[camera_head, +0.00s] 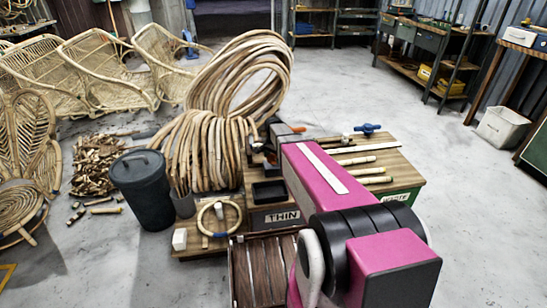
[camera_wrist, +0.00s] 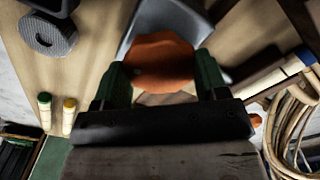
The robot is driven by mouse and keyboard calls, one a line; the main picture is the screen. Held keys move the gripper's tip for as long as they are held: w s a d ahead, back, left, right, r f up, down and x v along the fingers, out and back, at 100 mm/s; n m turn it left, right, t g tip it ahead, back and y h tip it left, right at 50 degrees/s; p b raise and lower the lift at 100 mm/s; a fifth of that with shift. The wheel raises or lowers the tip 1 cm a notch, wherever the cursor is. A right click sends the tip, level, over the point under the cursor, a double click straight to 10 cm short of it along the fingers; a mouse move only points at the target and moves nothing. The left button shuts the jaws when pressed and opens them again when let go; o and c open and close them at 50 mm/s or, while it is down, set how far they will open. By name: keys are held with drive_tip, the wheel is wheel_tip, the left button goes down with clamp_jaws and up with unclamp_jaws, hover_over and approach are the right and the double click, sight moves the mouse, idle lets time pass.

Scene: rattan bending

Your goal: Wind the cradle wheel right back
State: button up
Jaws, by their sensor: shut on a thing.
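An orange, many-sided knob (camera_wrist: 160,58), which looks like the cradle wheel, sits in front of a grey body (camera_wrist: 195,22) in the wrist view. My gripper (camera_wrist: 162,80) has its two green fingers on either side of the knob and is shut on it. The wheel's turn angle cannot be read. In the head view a small orange piece (camera_head: 298,129) shows at the back of the workbench (camera_head: 405,165), beside my magenta arm. My arm hides the gripper there.
A blue-handled part (camera_head: 367,129) and several pale rods (camera_head: 358,160) lie on the bench to the right. A dark knurled disc (camera_wrist: 48,36) shows in the wrist view. Large rattan coils (camera_head: 215,140) and a dark bin (camera_head: 143,190) stand left.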

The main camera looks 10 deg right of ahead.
drive_tip(key=n, duration=0.4)
drive_tip(key=shift+n, duration=0.4)
drive_tip(key=n, duration=0.3)
drive_tip(key=shift+n, duration=0.3)
drive_tip(key=n, duration=1.2)
drive_tip(key=shift+n, duration=0.3)
drive_tip(key=n, duration=0.3)
drive_tip(key=shift+n, duration=0.4)
drive_tip(key=n, duration=0.3)
drive_tip(key=shift+n, duration=2.1)
